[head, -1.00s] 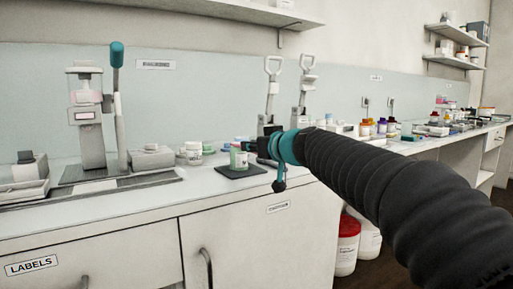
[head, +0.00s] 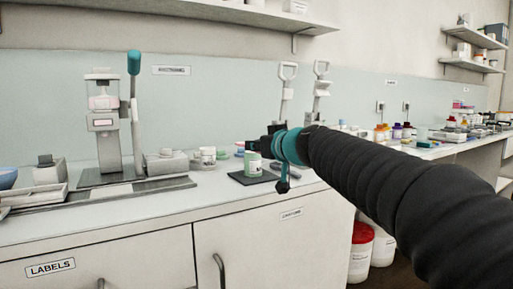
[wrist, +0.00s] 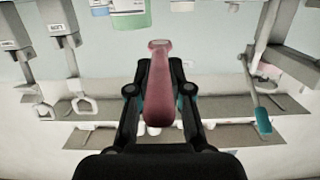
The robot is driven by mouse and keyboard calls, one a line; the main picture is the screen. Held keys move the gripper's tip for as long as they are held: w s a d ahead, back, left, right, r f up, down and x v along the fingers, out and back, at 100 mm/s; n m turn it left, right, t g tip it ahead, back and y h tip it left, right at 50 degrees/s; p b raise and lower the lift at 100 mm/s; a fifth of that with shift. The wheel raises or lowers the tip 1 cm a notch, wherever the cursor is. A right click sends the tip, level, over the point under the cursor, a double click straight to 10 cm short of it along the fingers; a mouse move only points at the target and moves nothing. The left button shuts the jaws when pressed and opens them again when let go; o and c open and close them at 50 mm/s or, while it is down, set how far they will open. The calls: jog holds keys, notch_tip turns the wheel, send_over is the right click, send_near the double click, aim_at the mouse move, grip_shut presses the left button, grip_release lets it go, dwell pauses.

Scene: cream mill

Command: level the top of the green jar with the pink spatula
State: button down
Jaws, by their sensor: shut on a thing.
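The green jar (head: 252,166) stands upright on a dark mat (head: 238,177) on the counter, its label facing out. In the wrist view its lower green part (wrist: 132,20) is cut by the top edge. My gripper (wrist: 159,92) is shut on the pink spatula (wrist: 160,70), which lies between its fingers with its narrow end toward the jar. In the head view my gripper (head: 265,145) is beside the jar's top, to the right. The spatula cannot be made out there. The jar's top surface is hidden, and contact between spatula and jar cannot be told.
A press with a teal-handled lever (head: 134,64) stands left on the counter. Small white tubs (head: 208,155) are left of the mat. Two upright handled devices (head: 287,80) stand behind my gripper. Several coloured bottles (head: 395,131) are farther right.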

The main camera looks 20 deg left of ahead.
jog(key=shift+r+p, duration=0.55)
jog(key=shift+r, duration=0.85)
